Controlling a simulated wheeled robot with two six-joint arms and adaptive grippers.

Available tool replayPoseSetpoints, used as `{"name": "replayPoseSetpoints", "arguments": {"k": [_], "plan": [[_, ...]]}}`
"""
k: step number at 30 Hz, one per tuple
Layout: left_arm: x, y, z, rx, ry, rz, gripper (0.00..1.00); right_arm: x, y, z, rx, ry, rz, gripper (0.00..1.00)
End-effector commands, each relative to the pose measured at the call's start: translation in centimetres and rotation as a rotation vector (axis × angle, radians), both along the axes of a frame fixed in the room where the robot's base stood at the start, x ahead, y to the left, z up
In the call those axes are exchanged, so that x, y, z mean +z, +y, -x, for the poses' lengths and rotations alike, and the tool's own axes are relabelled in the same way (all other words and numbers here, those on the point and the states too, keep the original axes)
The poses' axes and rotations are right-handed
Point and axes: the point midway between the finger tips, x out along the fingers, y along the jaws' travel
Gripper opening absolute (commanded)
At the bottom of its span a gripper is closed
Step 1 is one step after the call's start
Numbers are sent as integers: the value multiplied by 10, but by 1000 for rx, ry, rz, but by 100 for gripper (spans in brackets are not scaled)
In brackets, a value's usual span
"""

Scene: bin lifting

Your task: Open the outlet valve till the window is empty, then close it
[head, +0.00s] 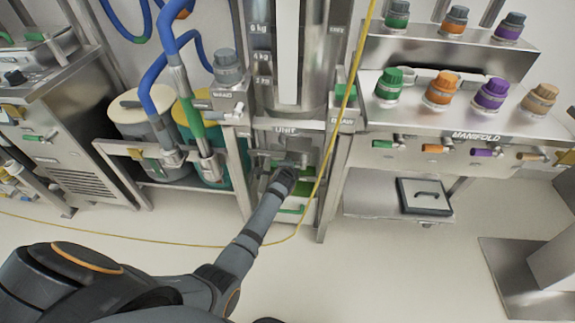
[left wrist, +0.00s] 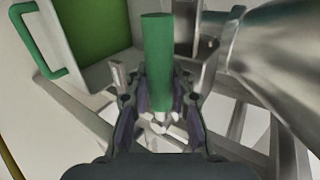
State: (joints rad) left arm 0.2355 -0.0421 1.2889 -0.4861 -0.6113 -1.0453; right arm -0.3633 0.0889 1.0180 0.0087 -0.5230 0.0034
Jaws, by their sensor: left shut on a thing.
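My left gripper (head: 288,174) reaches the lower part of the unit (head: 286,130) in the head view. In the left wrist view its fingers (left wrist: 160,92) are shut around the lower part of a green valve handle (left wrist: 157,50), which stands up between them. The gripper hides this handle in the head view. A tall pale window strip (head: 288,50) runs up the unit's column, with kg marks beside it; I cannot make out a level in it. My right gripper is not in view.
A bin with green inside (left wrist: 100,28) and a green handle (left wrist: 40,45) is beside the valve. A steel pipe (left wrist: 270,55) is close on the right. A yellow hose (head: 334,125) hangs by the unit. The manifold (head: 475,136) stands to the right.

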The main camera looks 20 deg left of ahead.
Motion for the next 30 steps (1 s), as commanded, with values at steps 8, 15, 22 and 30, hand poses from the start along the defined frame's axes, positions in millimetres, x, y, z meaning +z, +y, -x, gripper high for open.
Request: {"name": "replayPoseSetpoints", "arguments": {"k": [8,15,22,30], "plan": [[-4,0,2,0,9,-1,35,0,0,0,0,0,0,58],[-2,0,1,0,4,0,45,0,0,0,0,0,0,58],[3,-2,6,1,2,1,45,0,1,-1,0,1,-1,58],[33,-15,51,2,2,3,45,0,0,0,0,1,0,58]]}}
